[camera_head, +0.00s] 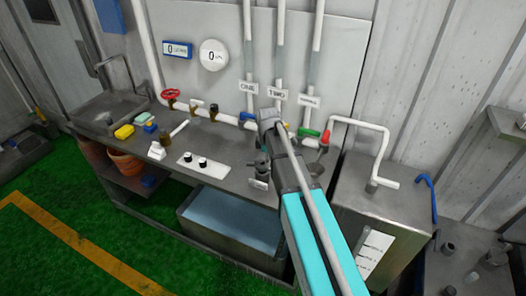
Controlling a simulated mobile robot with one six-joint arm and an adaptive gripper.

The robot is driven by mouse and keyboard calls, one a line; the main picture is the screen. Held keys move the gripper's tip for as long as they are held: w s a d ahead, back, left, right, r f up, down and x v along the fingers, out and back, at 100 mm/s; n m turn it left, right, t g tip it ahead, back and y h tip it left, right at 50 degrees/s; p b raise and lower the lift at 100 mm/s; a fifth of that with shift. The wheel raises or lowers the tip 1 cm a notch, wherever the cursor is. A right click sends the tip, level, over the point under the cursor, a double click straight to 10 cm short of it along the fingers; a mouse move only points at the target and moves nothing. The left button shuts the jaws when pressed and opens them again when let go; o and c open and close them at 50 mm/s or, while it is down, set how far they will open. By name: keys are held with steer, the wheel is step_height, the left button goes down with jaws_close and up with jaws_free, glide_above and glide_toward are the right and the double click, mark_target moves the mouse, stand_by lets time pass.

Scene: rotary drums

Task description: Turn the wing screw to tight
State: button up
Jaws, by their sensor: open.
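My arm reaches up from the bottom right over the workbench (222,146). Its grey end, with my gripper (268,118), is over the back of the bench, in front of the pipes. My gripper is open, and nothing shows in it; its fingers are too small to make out. A small dark fitting (259,166) with a pale label plate stands on the bench just left of my arm. It may be the wing screw, but its wings and setting cannot be made out. My arm hides part of the bench behind it.
A red wheel valve (171,95), a blue handle (247,116), a green handle (309,132) and a red handle (325,138) sit along the rear pipes. A knob panel (197,162) lies on the bench. A cranked metal box (376,211) stands right of my arm.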

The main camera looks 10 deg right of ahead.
mark_target(262, 156)
steer(key=w+r+n+p, duration=0.4)
steer(key=w+n, duration=0.4)
steer(key=w, duration=0.2)
steer(key=shift+w+r+n+p, duration=0.15)
steer(key=shift+r+n+p, duration=0.15)
steer(key=shift+r, duration=0.45)
steer(key=shift+f, duration=0.1)
step_height(262, 156, down, 14)
steer(key=b, duration=1.4)
steer(key=shift+r, duration=0.2)
jaws_close()
